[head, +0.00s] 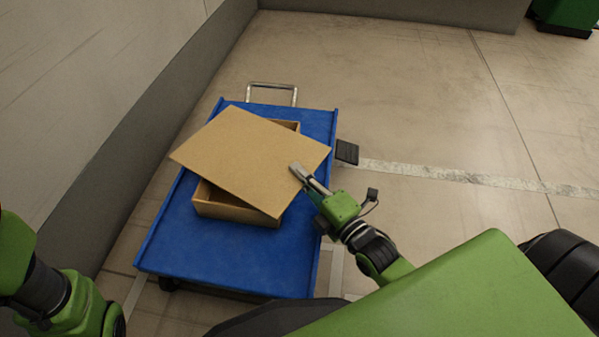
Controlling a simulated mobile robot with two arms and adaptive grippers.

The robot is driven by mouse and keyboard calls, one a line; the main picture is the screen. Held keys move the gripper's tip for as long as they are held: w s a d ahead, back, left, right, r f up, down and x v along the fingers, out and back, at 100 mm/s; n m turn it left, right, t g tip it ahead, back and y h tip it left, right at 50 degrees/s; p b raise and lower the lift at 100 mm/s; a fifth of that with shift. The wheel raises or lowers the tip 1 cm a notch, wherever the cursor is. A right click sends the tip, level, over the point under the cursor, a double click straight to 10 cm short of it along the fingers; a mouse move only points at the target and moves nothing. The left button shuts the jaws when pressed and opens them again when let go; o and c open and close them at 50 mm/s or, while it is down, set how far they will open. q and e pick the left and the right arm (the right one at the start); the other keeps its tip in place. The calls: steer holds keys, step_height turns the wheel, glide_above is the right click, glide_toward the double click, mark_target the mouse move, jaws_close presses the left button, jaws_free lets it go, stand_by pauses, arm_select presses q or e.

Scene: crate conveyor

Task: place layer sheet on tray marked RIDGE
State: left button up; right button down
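A flat tan layer sheet (245,155) is held over a shallow wooden tray (235,209) on a blue cart. The sheet is turned at an angle to the tray and overhangs it on the left and right. Whether the sheet touches the tray's rim I cannot tell. Of my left arm only links show at the lower left; its gripper is out of view.
The blue cart (220,255) has free deck in front of the tray and a metal handle (272,88) at its far end. A grey wall (130,120) runs along the left. Open floor (440,130) lies to the right, with a green object (566,14) at the far right.

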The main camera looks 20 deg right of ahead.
steer(key=shift+f, duration=0.4)
steer(key=c, duration=2.2)
jaws_free()
steer(key=v, duration=1.2)
